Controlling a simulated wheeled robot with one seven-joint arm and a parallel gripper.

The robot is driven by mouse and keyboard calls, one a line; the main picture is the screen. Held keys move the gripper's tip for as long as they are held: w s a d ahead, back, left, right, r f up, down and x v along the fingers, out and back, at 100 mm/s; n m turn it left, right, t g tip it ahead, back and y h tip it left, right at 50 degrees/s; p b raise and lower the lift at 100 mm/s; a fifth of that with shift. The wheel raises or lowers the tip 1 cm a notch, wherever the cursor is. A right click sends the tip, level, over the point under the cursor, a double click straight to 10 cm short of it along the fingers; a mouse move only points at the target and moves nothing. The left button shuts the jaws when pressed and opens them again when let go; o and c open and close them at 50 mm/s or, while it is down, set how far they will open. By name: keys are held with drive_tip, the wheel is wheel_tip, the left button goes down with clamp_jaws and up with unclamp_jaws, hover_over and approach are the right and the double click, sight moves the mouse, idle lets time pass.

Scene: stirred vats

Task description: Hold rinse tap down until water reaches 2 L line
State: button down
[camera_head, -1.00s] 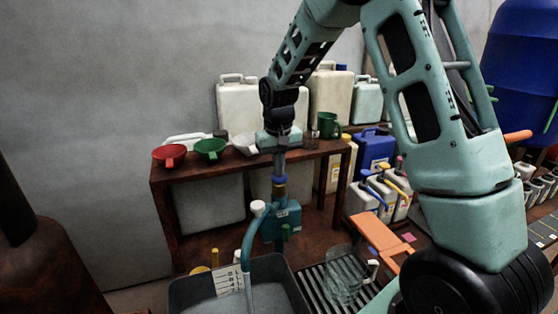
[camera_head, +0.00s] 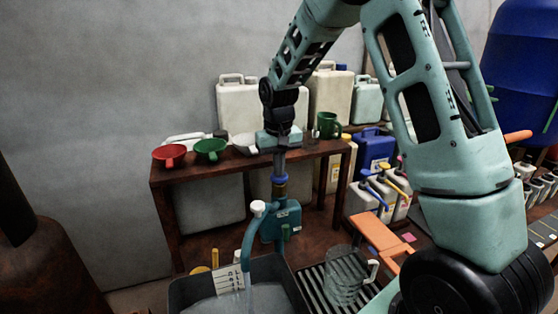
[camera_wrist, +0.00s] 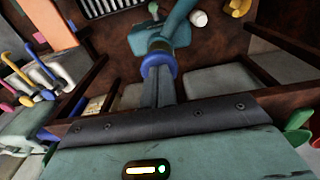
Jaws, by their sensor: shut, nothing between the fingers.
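The teal rinse tap (camera_head: 279,226) stands behind the basin, with a blue-collared top (camera_head: 280,182). My gripper (camera_head: 280,172) points straight down with its fingers shut, tips at the tap's top. In the wrist view my gripper (camera_wrist: 160,88) meets the blue collar (camera_wrist: 158,62) of the tap; whether the top is pressed down is hard to tell. The curved spout (camera_head: 248,243) hangs over the dark grey basin (camera_head: 178,294), and a pale stream seems to fall from it. Greyish water (camera_head: 268,297) lies in the basin. A white scale card (camera_head: 229,279) stands inside; its marks are too small to read.
A clear jug (camera_head: 343,277) with a white handle stands on the slatted grate right of the basin. A wooden shelf (camera_head: 225,170) behind carries red (camera_head: 169,156) and green (camera_head: 210,149) funnels and a green mug (camera_head: 328,125). Canisters stand around it.

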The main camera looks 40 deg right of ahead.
drive_tip(key=shift+s+f, duration=0.2)
drive_tip(key=shift+f, duration=0.05)
idle(0.7)
wheel_tip(320, 180, up, 5)
drive_tip(key=p, duration=0.4)
drive_tip(key=shift+w, duration=0.1)
wheel_tip(320, 180, up, 10)
drive_tip(key=b, duration=0.3)
drive_tip(key=shift+a+f, duration=0.2)
drive_tip(key=shift+f, duration=0.05)
idle(1.0)
